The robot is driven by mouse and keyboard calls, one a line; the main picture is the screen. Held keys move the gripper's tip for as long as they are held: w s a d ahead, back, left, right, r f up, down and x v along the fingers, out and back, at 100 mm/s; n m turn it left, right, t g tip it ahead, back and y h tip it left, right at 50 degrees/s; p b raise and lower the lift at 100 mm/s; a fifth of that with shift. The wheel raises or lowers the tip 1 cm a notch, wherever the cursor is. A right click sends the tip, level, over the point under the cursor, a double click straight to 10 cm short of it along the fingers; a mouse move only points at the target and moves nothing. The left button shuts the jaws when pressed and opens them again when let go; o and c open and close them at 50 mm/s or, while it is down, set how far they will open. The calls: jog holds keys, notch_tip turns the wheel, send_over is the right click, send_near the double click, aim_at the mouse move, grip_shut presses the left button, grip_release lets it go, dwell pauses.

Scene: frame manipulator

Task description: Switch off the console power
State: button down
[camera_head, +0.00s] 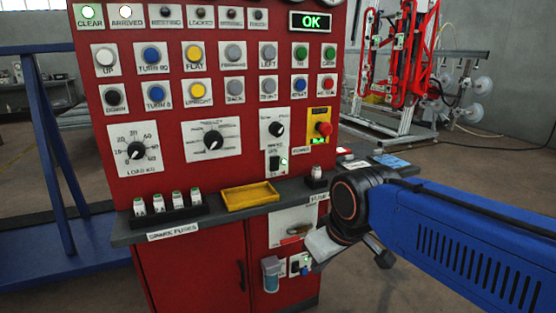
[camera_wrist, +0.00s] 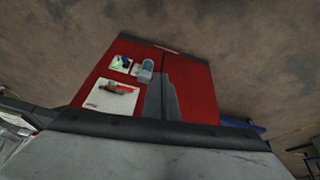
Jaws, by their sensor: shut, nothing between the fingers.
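The red console (camera_head: 225,165) stands in front of me with lit lamps and a green OK display (camera_head: 310,21). Below its shelf, a pale plate (camera_head: 283,222) carries a red-orange handle (camera_head: 293,232); the wrist view shows this handle (camera_wrist: 117,88) lying along its plate. Beside it is a small plate with a green light and blue part (camera_head: 304,264), also in the wrist view (camera_wrist: 121,64). Labels there are unreadable. My gripper (camera_head: 320,246) is shut and empty, just in front of these low plates and partly covering them. Contact cannot be told.
A red emergency button (camera_head: 323,129) is on the panel. A blue-grey cup-like fitting (camera_head: 271,274) sits beside the low plates.

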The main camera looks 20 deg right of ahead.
aim_at(275, 164)
jog(key=w+d+r+n, duration=0.2)
jog(key=w+r+n, duration=0.6)
jog(key=w, duration=0.5)
jog(key=w+d+r+n, duration=0.3)
jog(key=w+r+n, duration=0.5)
jog(key=w+r, duration=0.4)
jog(key=shift+w+r, duration=0.3)
jog(key=shift+w, duration=0.1)
jog(key=w+f, duration=0.8)
jog(key=shift+f, duration=0.25)
jog(key=shift+w, duration=0.15)
